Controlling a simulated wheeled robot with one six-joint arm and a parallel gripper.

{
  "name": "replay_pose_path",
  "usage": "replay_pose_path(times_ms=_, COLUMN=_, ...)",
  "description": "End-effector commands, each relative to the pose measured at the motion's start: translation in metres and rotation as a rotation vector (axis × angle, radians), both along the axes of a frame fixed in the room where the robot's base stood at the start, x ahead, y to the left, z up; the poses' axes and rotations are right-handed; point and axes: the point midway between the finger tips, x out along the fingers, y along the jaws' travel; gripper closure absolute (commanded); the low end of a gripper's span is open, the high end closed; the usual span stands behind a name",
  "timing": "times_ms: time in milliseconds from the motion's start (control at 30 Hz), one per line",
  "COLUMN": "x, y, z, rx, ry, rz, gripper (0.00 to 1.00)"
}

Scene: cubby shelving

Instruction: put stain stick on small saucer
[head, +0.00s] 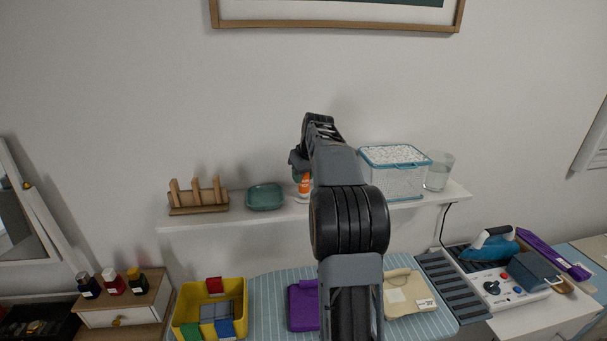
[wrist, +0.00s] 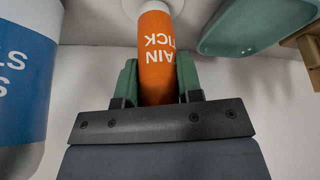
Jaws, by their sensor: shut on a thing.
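The stain stick is an orange cylinder with white lettering. It shows in the head view (head: 304,185) and large in the wrist view (wrist: 157,55). My gripper (wrist: 158,82) is shut on it, with a green finger on each side. In the head view my gripper (head: 301,168) is at the wall shelf. A small white saucer (head: 299,199) is at the stick's lower end, partly hidden by my arm. Its white round rim also shows at the top of the wrist view (wrist: 131,8). The stick looks upright; I cannot tell whether it touches the saucer.
On the shelf (head: 180,224), a teal dish (head: 265,197) and a wooden rack (head: 198,196) stand left of the stick. A blue-and-white bottle (wrist: 25,75) is close beside my gripper. A clear container (head: 398,175) and a glass (head: 438,172) stand to the right.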

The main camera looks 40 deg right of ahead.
Motion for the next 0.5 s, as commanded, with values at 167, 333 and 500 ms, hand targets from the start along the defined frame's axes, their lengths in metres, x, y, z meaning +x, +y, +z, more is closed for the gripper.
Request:
replay_pose_path(times_ms=167, x=-0.0002, y=-0.0001, z=-0.005, rx=-0.001, ry=-0.002, rz=0.001, gripper=0.94)
replay_pose_path(times_ms=333, x=-0.0002, y=-0.0001, z=-0.005, rx=-0.001, ry=-0.002, rz=0.001, gripper=0.94)
replay_pose_path(times_ms=500, x=-0.0002, y=-0.0001, z=-0.0096, rx=-0.001, ry=-0.001, rz=0.001, gripper=0.94)
